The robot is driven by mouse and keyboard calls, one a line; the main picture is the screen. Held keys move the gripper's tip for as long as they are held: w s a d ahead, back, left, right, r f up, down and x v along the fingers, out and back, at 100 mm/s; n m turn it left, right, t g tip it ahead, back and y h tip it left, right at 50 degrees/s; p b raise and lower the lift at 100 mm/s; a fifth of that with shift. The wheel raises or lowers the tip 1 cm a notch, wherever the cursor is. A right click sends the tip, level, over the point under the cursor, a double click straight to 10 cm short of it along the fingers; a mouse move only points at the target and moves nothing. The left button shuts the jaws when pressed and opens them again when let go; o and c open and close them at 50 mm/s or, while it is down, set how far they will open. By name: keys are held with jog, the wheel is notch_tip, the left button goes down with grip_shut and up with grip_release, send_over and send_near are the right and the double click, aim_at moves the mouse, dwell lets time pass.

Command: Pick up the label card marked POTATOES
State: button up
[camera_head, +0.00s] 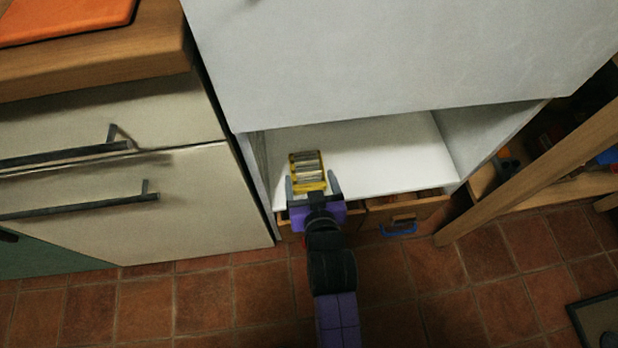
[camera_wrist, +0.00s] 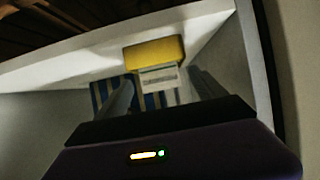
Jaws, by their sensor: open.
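A small pale card (camera_wrist: 158,78) with faint dark print shows in the wrist view, against the lower edge of a yellow block-like thing (camera_wrist: 154,52). The print is too small to read, so I cannot tell whether it says POTATOES. My gripper (camera_wrist: 164,88) is open, with one finger on each side of the card and a gap beside each. I cannot tell how far the fingertips are from it. In the head view, my gripper (camera_head: 313,187) reaches into the white cabinet opening, at the front of the yellow thing (camera_head: 309,187). The card cannot be made out there.
Blue and pale stripes (camera_wrist: 152,101) show between and beside the fingers. The white shelf (camera_head: 390,155) is bare to the right of the yellow thing. Cabinet walls and a large grey panel (camera_head: 400,60) above bound the opening. A drawer (camera_head: 405,212) is below.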

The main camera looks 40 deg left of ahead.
jog(key=c, duration=1.4)
